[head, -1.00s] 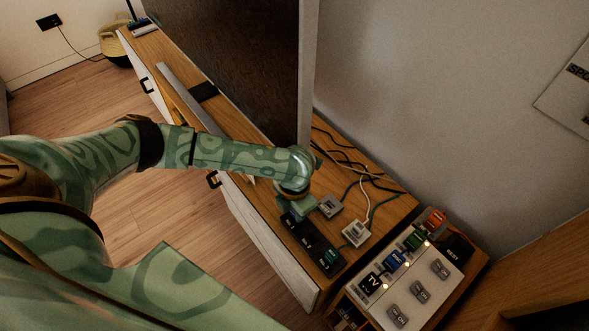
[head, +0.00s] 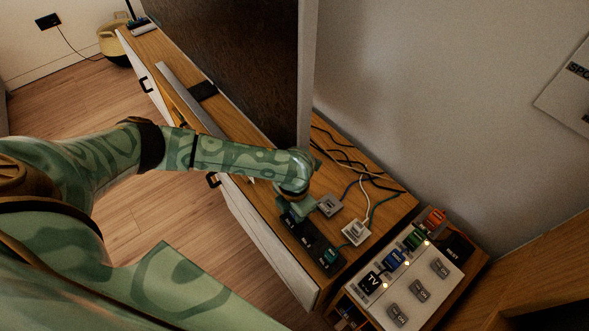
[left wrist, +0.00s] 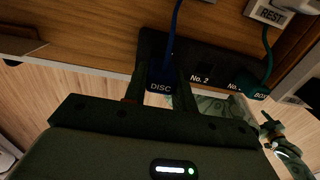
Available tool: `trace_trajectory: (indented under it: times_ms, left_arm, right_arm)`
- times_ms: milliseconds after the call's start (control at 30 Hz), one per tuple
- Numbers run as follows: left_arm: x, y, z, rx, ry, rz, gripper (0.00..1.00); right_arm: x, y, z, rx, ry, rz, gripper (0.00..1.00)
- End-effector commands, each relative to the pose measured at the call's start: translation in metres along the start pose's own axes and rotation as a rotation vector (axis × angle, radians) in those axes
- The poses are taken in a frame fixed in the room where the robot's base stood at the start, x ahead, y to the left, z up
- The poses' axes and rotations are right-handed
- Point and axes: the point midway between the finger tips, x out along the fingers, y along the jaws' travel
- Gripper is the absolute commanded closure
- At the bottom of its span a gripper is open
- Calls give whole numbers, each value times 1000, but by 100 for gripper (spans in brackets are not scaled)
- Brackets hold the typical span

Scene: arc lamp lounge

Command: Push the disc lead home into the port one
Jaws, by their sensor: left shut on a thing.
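My left gripper (left wrist: 162,88) is shut on the disc lead's dark plug, labelled DISC (left wrist: 160,87), with its blue cord (left wrist: 175,28) running up. The plug is at the left end of the black port strip (left wrist: 205,60), beside the socket marked No. 2. My fingers hide port one, so I cannot tell how deep the plug sits. In the head view the port strip (head: 306,240) lies on the cabinet top, and my left gripper (head: 294,208) is at its far end, with the plug hidden. My right gripper is not in view.
A teal plug labelled BOX (left wrist: 259,93) is at the strip's other end. A grey block (head: 329,206) and a white block (head: 356,233) with cords stand close by. A dark panel (head: 235,60) rises behind my arm. A switch console (head: 420,270) is at right.

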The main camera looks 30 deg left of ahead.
Motion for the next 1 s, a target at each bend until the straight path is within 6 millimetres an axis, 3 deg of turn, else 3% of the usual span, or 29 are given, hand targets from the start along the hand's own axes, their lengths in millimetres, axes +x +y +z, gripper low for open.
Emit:
trace_trajectory:
  times_ms: [900,933,1000]
  left_arm:
    - [24,0,0,0,1,-1,99]
    - [24,0,0,0,0,-1,68]
    - [23,0,0,0,0,-1,48]
  right_arm:
    - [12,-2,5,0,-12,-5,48]
    - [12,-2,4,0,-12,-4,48]
    - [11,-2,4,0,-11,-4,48]
